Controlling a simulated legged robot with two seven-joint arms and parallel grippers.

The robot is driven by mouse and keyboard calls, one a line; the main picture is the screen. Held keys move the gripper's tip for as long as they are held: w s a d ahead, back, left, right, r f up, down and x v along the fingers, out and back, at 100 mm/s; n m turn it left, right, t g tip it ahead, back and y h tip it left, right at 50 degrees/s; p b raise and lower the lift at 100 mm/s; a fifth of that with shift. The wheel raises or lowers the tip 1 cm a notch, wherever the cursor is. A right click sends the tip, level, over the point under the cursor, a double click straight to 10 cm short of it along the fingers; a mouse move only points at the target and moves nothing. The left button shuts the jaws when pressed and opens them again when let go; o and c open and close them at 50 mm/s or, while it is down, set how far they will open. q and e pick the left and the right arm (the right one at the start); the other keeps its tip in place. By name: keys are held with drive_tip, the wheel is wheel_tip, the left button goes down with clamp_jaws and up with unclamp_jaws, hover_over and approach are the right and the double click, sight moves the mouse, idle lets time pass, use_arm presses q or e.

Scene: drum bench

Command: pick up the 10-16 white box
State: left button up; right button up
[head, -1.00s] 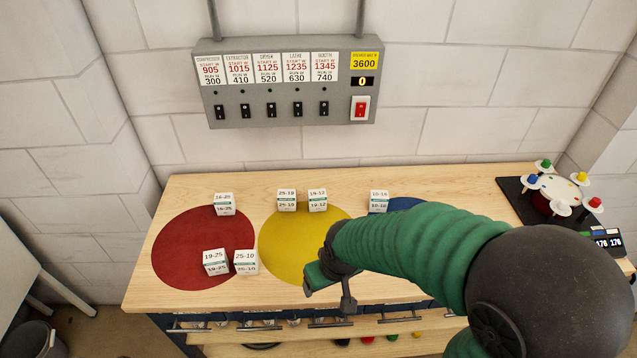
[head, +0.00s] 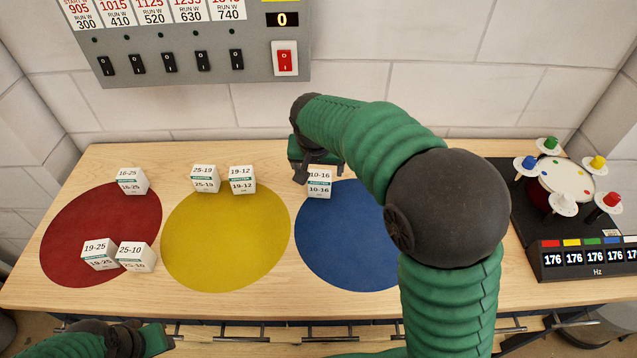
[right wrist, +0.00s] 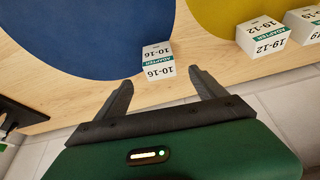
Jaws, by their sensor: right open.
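The 10-16 white box (head: 319,184) stands on the bench at the back left edge of the blue disc. It also shows in the right wrist view (right wrist: 158,60), label upside down. My right gripper (head: 318,172) is right behind the box on its wall side, partly hidden by my arm. In the right wrist view the right gripper (right wrist: 158,78) is open and empty, its two fingers apart. The box lies just beyond the fingertips, roughly between them, not gripped. My left gripper (head: 155,340) is at the lower left corner, mostly cut off; its jaws cannot be made out.
The 19-12 box (head: 242,180) and 25-19 box (head: 205,179) stand behind the yellow disc (head: 225,240). The 16-25 (head: 132,181), 19-25 (head: 99,254) and 25-10 (head: 136,257) boxes stand around the red disc (head: 75,225). A switch panel (head: 190,45) hangs on the wall.

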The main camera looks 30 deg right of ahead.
sight(319, 176)
drive_tip(key=x, duration=0.6)
drive_tip(key=shift+w, duration=0.25)
drive_tip(key=x, duration=0.4)
drive_tip(key=shift+d+f+b, duration=0.25)
drive_tip(key=shift+d+b, duration=0.05)
drive_tip(key=shift+w+f, duration=0.2)
drive_tip(key=shift+f, duration=0.1)
drive_tip(key=shift+s+r, duration=0.15)
drive_tip(key=c, duration=1.5)
drive_tip(key=shift+c, duration=0.2)
